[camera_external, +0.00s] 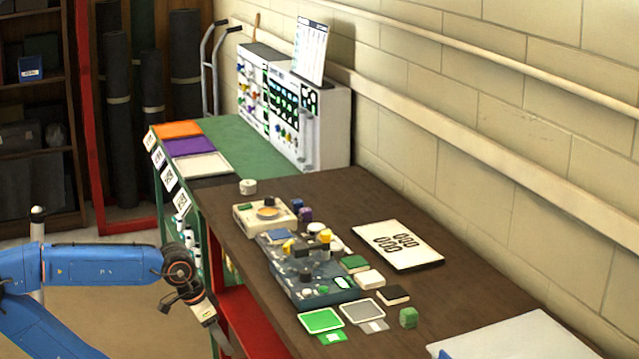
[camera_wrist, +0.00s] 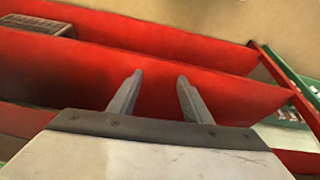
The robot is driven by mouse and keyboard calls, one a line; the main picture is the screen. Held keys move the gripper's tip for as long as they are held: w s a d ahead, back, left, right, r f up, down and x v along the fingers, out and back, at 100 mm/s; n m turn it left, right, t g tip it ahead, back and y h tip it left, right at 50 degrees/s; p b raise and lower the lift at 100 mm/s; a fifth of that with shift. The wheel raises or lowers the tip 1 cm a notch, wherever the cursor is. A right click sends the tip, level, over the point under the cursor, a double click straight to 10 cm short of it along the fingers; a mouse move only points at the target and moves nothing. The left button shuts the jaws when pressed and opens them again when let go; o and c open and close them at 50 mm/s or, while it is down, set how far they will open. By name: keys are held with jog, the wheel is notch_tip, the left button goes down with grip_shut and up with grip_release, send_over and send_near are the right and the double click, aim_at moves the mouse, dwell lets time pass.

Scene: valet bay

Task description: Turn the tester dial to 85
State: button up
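My gripper (camera_wrist: 160,76) is open and empty in the wrist view, its two fingers apart before red shelf boards. In the external view my gripper (camera_external: 222,335) hangs low at the table's left side, below the top and apart from everything on it. I cannot tell for certain which device is the tester. A beige box (camera_external: 247,222) with a round orange-and-grey face stands on the brown table. A blue-grey box (camera_external: 285,262) with several knobs is in front of it. No number 85 or dial reading is legible. The wrist view shows no dial.
The brown table (camera_external: 345,208) also holds green and grey pads, small blocks and a printed card (camera_external: 398,245). White panels (camera_external: 325,120) with knobs stand on the green bench behind. A red shelf (camera_external: 250,325) is under the table. The wall borders the right side.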

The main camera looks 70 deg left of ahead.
jog(key=w+r+n+g, duration=0.25)
jog(key=w+r, duration=0.25)
jog(key=r, duration=0.5)
jog(key=w+r+n+g, duration=0.1)
jog(key=w+r+n, duration=0.35)
jog(key=r, duration=0.45)
jog(key=n, duration=0.6)
send_near(305, 271)
jog(key=shift+g, duration=0.35)
jog(key=f, duration=0.8)
jog(key=shift+w+f, duration=0.3)
jog(key=shift+f, duration=0.05)
jog(key=c, duration=1)
